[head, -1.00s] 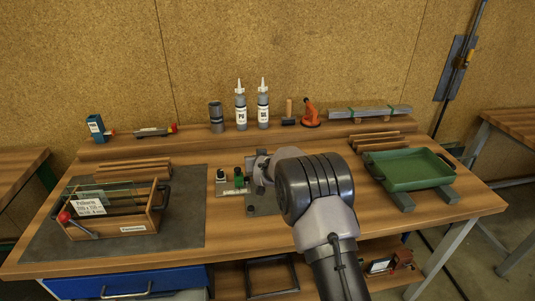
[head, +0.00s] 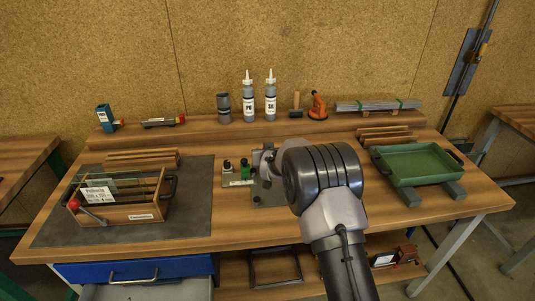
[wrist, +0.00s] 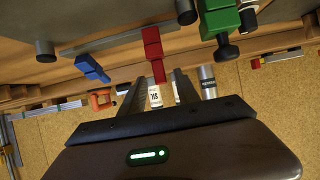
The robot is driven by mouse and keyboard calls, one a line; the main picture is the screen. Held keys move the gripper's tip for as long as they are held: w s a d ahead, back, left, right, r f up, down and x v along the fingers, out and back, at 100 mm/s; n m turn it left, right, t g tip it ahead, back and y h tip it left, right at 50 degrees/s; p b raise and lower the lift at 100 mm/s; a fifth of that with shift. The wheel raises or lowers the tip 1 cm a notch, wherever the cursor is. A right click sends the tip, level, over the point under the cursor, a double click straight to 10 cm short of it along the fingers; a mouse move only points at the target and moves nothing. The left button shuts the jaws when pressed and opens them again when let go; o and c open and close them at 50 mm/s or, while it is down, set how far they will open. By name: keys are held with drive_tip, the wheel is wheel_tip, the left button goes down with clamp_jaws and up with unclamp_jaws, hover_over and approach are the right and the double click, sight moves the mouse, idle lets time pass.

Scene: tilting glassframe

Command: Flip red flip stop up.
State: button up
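In the wrist view, which is upside down, a red flip stop (wrist: 152,42) of linked blocks hangs from a grey strip. A similar blue stop (wrist: 92,68) is to its left and a green one (wrist: 217,20) to its right. My gripper (wrist: 160,82) is open, its two dark fingers apart. The red stop's end appears in line with the gap between them; I cannot tell whether it touches. In the head view my arm hides the red stop and my fingers, over a small grey plate (head: 268,194) on the bench.
A green clamp (head: 245,170) with a dark knob stands left of my arm. A wooden glass rack (head: 140,213) with a red-knobbed lever (head: 73,204) is further left. A green tray (head: 418,165) is at right. Bottles (head: 248,103) stand on the rear shelf. Bare bench lies at front centre.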

drive_tip(key=p+v, duration=0.2)
drive_tip(key=v, duration=1.4)
drive_tip(key=shift+s+r+p, duration=0.25)
drive_tip(key=shift+s+p, duration=0.05)
drive_tip(key=shift+p, duration=0.05)
drive_tip(key=shift+d, duration=0.1)
drive_tip(key=s+d+r+m+g, duration=0.2)
drive_tip(key=s+d+r, duration=0.1)
drive_tip(key=s+r, duration=0.5)
drive_tip(key=s+d+r+m+g, duration=0.1)
drive_tip(key=s+g, duration=0.1)
drive_tip(key=s, duration=1.3)
drive_tip(key=s+d+r+m+g+y, duration=0.1)
drive_tip(key=s+r+m+g, duration=0.1)
drive_tip(key=s, duration=1.4)
drive_tip(key=shift+d+r+g, duration=0.25)
drive_tip(key=shift+g, duration=0.15)
drive_tip(key=shift+s, duration=0.1)
